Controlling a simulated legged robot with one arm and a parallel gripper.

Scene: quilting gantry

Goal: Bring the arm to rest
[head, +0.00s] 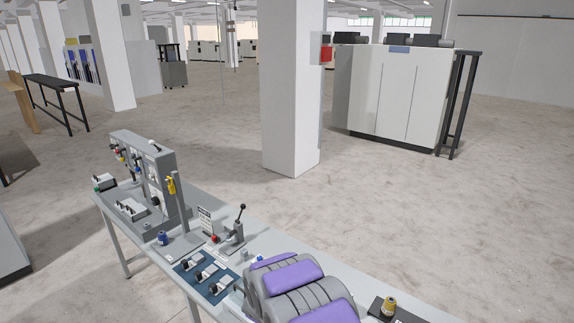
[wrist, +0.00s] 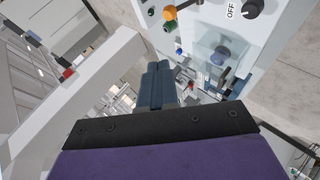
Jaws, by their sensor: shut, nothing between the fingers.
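My gripper (wrist: 158,68) shows in the middle of the wrist view. Its two dark blue-grey fingers lie side by side, shut with nothing between them. The fingertips point toward a light panel with knobs and a clear cover, and I cannot tell how far off it is. In the head view, grey and purple parts of my own body fill the bottom middle, over the near part of the workbench (head: 262,232). I cannot make out the fingers there.
Large white cabinets (head: 395,95) stand at right. Open floor lies between.

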